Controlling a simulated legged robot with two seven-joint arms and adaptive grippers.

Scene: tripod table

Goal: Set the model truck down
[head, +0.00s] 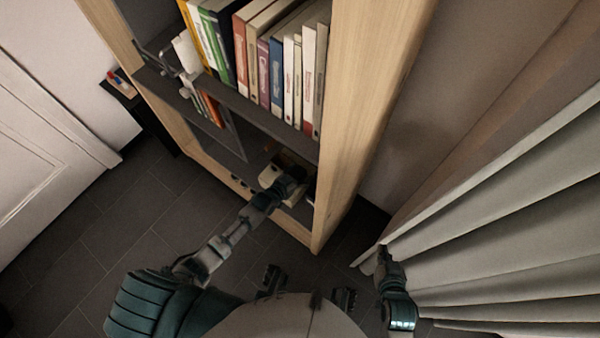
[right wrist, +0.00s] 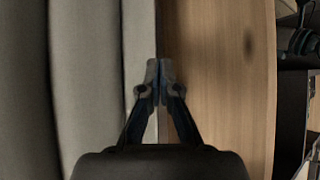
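The model truck (head: 268,176) is a small cream and brown shape in the lower compartment of the bookcase in the head view. My left gripper (head: 284,184) reaches into that compartment and overlaps the truck. Its fingers are dark and partly hidden by the hand, so I cannot see whether they close on the truck or whether it rests on the shelf board. My right gripper (head: 382,254) hangs beside the curtain, away from the truck. In the right wrist view its fingertips (right wrist: 160,72) are together with nothing between them.
The wooden bookcase (head: 362,95) has a row of books (head: 285,75) on the shelf above the truck. Its side panel stands between the truck and my right arm. Pale curtains (head: 500,200) hang at the right. Dark floor tiles (head: 125,215) are clear at the left.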

